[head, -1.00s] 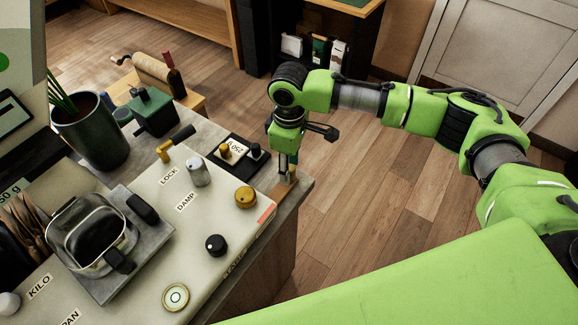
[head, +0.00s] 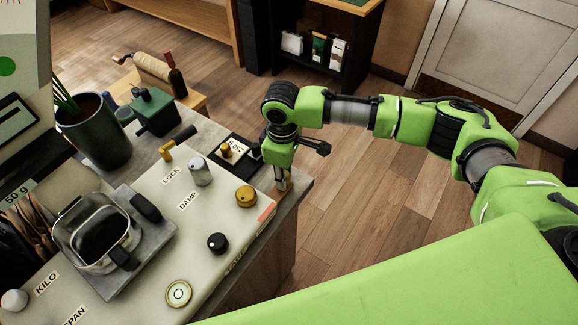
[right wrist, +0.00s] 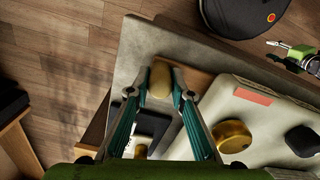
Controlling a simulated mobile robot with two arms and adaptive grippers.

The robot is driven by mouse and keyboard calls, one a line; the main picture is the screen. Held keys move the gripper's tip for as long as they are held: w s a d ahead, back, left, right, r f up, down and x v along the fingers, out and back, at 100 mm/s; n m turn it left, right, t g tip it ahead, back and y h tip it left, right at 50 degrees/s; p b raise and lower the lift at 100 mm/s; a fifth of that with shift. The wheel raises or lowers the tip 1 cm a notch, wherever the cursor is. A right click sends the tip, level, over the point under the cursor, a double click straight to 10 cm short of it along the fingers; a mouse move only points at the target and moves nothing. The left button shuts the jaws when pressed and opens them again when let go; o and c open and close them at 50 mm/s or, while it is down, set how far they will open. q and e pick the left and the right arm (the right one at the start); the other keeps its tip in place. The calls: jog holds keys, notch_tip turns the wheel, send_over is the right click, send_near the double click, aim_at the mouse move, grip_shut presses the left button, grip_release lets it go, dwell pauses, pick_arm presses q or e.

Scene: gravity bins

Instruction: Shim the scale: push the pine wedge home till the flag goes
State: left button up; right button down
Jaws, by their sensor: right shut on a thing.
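The pine wedge (right wrist: 160,80) shows in the right wrist view as a tan, rounded end between my fingertips, with brown wood beyond it. My right gripper (right wrist: 157,92) is shut on that tan end. In the head view my right gripper (head: 281,182) points down at the near right corner of the cream scale (head: 215,225), over the grey worktop. The wedge is mostly hidden there by the fingers. An orange-red strip (head: 267,212) lies on the scale's edge close by. I cannot tell whether it is the flag.
On the scale are a brass knob (head: 246,195), a black knob (head: 217,242), a silver cylinder (head: 200,171), a yellow lever (head: 168,151) and a round level (head: 179,293). A glass pan (head: 98,232) stands left. The floor right of the worktop is clear.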

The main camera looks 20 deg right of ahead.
jog(key=shift+s+a+p, duration=0.3)
jog(key=shift+s+a, duration=0.55)
jog(key=shift+a, duration=0.25)
jog(key=c, duration=1.8)
grip_release()
jog(key=shift+r, duration=0.1)
notch_tip(320, 180, up, 12)
jog(key=shift+f, duration=0.1)
